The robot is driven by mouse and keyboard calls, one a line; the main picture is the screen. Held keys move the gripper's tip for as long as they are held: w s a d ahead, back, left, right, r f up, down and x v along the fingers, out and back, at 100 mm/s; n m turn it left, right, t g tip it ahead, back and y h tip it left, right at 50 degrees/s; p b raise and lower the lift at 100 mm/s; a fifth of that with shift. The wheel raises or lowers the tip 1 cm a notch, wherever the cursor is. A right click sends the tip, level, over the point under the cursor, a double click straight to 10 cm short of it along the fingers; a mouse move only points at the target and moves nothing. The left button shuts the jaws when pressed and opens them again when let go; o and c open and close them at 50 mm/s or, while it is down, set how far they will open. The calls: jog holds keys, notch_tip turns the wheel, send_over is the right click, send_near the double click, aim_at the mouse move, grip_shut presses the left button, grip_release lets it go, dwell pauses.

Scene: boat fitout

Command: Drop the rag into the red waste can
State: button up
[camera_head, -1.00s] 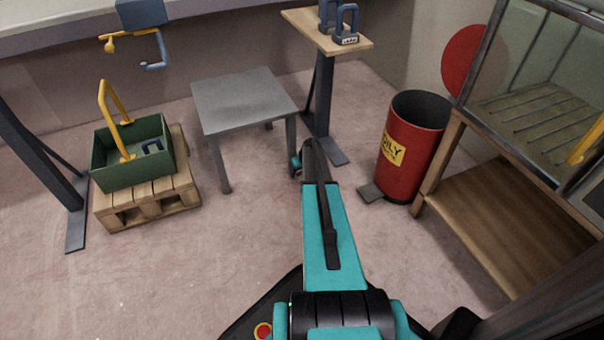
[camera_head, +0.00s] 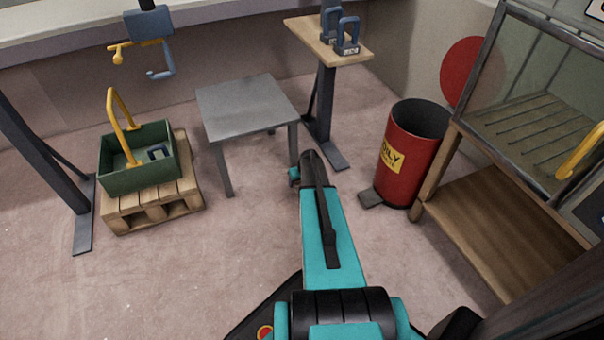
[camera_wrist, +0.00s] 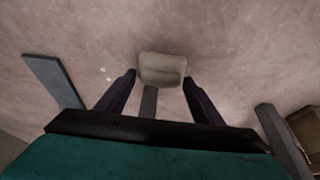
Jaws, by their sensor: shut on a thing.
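The red waste can (camera_head: 402,160) stands on the floor right of centre in the head view. Its dark mouth is open at the top, and it has a yellow label and a foot pedal. In the wrist view my gripper (camera_wrist: 160,82) is shut on the rag (camera_wrist: 162,68), a beige, folded-looking bundle between the two dark fingers. The floor shows beyond it. In the head view my arm hides the gripper and the rag. The arm reaches forward, left of the can and apart from it.
A grey table (camera_head: 247,106) stands left of my arm. A wooden-topped stand (camera_head: 325,38) holds blue shackle-like parts. A glass-fronted cabinet (camera_head: 540,110) with a wooden shelf adjoins the can's right. A green tote (camera_head: 138,172) sits on a pallet (camera_head: 160,212) at left. The floor between is clear.

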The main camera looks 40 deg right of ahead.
jog(key=s+a, duration=0.1)
jog(key=a, duration=0.1)
jog(key=s+a+p, duration=0.1)
jog(key=s+a, duration=0.1)
jog(key=a, duration=0.1)
jog(key=s+a+p, duration=0.1)
jog(key=s+a, duration=0.1)
jog(key=shift+a+r, duration=0.25)
jog(key=shift+r, duration=0.15)
jog(key=shift+w+r, duration=0.1)
jog(key=shift+w, duration=0.05)
dwell(0.4)
